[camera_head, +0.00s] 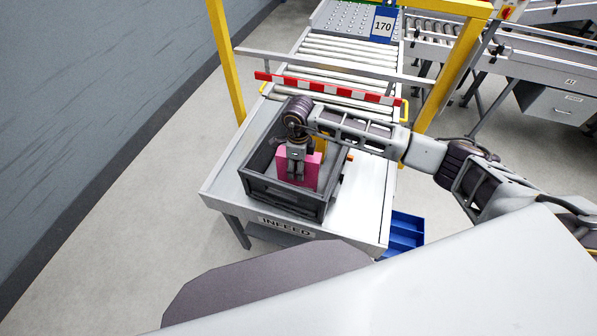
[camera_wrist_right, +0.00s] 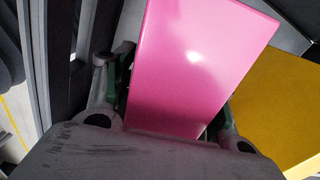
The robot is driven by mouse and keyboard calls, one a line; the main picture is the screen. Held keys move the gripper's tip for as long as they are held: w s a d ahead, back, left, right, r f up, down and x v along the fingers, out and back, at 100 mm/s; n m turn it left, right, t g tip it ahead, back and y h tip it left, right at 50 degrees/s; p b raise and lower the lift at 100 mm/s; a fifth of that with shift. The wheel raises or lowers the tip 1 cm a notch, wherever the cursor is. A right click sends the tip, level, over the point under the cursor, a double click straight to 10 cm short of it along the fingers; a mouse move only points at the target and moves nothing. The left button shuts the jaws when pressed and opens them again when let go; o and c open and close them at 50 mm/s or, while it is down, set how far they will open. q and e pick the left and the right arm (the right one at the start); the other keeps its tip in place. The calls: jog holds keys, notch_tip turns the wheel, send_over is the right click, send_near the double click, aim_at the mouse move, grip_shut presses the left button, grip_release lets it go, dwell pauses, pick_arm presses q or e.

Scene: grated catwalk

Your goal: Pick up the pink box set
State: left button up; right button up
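The pink box (camera_head: 312,172) stands in a dark grey open crate (camera_head: 283,196) on the infeed table. My right gripper (camera_head: 296,168) reaches down into the crate and covers part of the pink box. In the right wrist view the pink box (camera_wrist_right: 195,65) lies between the two fingers of my right gripper (camera_wrist_right: 170,105), one at each side. The fingers are spread about as wide as the box; whether they press on it I cannot tell. The fingertips are partly hidden. My left gripper is not in view.
A yellow item (camera_head: 320,145) stands in the crate beside the pink box; it also shows in the wrist view (camera_wrist_right: 275,110). A red-and-white striped bar (camera_head: 330,88) crosses behind the crate before the rollers (camera_head: 345,57). Blue bins (camera_head: 403,232) stand below the table.

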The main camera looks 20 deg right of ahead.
jog(key=c, duration=1)
jog(key=shift+r, duration=0.1)
notch_tip(320, 180, up, 10)
jog(key=shift+f+b, duration=0.1)
jog(key=shift+b, duration=0.7)
